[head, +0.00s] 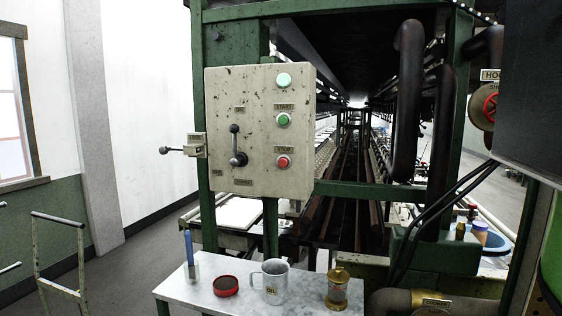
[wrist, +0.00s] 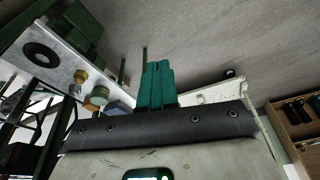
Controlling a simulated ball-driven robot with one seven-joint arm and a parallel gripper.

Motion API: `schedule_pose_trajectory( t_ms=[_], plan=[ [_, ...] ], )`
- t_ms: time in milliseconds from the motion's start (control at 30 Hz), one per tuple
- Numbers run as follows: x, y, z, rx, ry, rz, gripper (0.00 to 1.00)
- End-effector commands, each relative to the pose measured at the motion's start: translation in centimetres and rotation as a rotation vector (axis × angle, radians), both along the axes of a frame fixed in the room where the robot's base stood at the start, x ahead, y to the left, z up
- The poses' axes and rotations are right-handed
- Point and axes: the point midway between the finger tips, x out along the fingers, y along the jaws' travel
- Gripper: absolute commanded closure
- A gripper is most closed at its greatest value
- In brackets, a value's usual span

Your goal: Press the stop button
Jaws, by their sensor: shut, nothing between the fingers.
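The stop button (head: 283,162) is a small red button at the lower right of a speckled grey control box (head: 247,180), with a STOP label above it. The green start button (head: 283,120) sits above it on the same face. My gripper (wrist: 157,66) shows only in the wrist view, as teal fingers close together and empty, above a dark bolted band. It points over grey floor. The head view does not show the gripper, and the stop button is not seen in the wrist view.
The box also carries a pale round lamp (head: 284,80) and a black lever (head: 238,158). A small table (head: 190,287) in front holds a red tin (head: 226,286), a grey mug (head: 271,281) and a brass jar (head: 337,289). Dark pipes (head: 406,110) hang right of the box.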

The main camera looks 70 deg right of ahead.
Motion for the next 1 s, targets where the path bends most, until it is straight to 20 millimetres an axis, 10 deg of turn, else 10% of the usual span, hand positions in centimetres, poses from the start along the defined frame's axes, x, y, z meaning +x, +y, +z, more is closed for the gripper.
schedule_pose_trajectory(
  t_ms=[200, 433, 800, 1000],
  plan=[
    [8.7, -5.7, 9.4, 0.025, -0.383, -0.357, 1.00],
    [13.9, -13.3, 20.7, 0.069, -0.788, -0.661, 1.00],
    [14.2, -24.3, 40.5, 0.167, -1.419, -0.936, 1.00],
    [12.3, -27.2, 47.7, 0.214, -1.647, -0.963, 1.00]
  ],
)
